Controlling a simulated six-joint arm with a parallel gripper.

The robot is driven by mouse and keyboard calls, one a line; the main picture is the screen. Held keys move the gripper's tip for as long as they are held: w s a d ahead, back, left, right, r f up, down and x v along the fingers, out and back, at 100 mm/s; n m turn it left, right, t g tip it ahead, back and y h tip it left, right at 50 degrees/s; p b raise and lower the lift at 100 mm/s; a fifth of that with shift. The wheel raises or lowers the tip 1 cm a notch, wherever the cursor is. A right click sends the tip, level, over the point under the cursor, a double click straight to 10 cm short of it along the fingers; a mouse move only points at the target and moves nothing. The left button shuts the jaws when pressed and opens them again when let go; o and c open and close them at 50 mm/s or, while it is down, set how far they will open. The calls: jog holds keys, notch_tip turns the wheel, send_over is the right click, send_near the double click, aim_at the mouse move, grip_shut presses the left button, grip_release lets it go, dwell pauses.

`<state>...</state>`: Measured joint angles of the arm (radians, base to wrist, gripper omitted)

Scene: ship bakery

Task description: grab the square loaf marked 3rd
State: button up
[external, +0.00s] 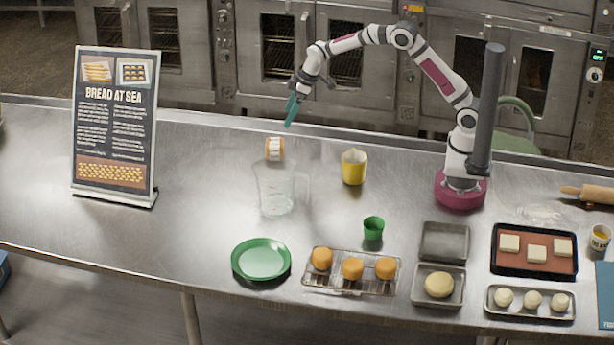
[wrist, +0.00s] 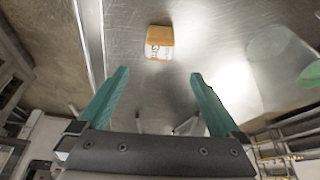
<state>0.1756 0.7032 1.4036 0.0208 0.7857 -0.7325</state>
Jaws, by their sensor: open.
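A small square loaf (external: 275,148), orange-brown with a white band, sits on the steel table near its back edge. In the wrist view the loaf (wrist: 159,38) lies ahead of my fingertips, centred between them; dark writing shows on its band, too small to read surely. My gripper (external: 291,110) has teal fingers and hangs above the back edge of the table, above and slightly right of the loaf. In the wrist view my gripper (wrist: 160,75) is open, with nothing between its fingers.
A clear jug (external: 276,190) stands just in front of the loaf. A yellow mug (external: 354,167) stands to the right, a bread sign (external: 115,125) to the left. A green plate (external: 261,259), cooling rack (external: 350,286) and several trays line the front. The left-centre table is clear.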

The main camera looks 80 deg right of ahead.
aim_at(276, 142)
jog(key=x, duration=1.4)
jog(key=shift+s, duration=0.3)
jog(key=c, duration=1.4)
